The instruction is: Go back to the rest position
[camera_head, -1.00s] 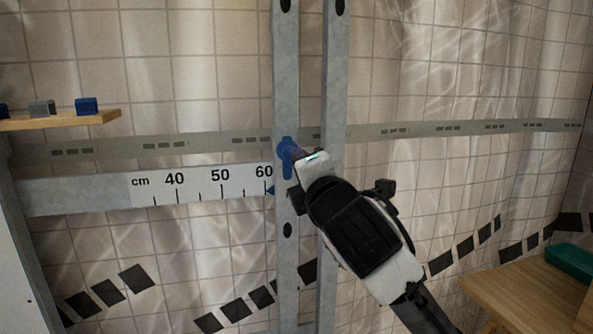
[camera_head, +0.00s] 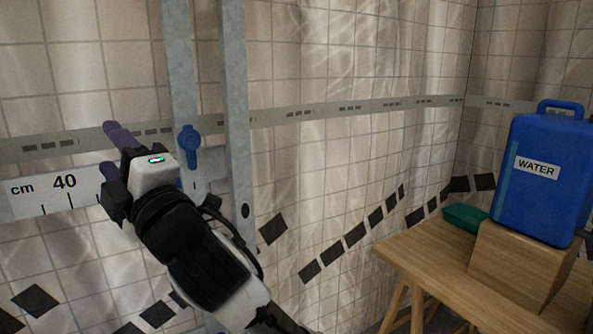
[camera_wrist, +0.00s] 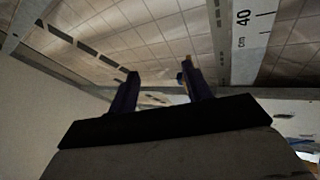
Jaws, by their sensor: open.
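My gripper (camera_head: 112,150) is at the left of the head view, in front of the scale bar, with its purple fingers apart and nothing between them. In the wrist view my gripper (camera_wrist: 158,90) also shows two dark fingers spread wide and empty. A blue knob (camera_head: 189,140) sits on the grey upright (camera_head: 180,60), to the right of my gripper and apart from it. The scale bar (camera_head: 28,200) shows the 40 mark; my gripper and wrist hide part of it. The scale also shows in the wrist view (camera_wrist: 245,45).
A second grey upright (camera_head: 236,100) stands right of the first. At the right, a wooden table (camera_head: 420,250) holds a green tray (camera_head: 462,217) and a wooden block (camera_head: 520,270) with a blue water container (camera_head: 540,205) on it. Tiled wall lies behind; the space between uprights and table is clear.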

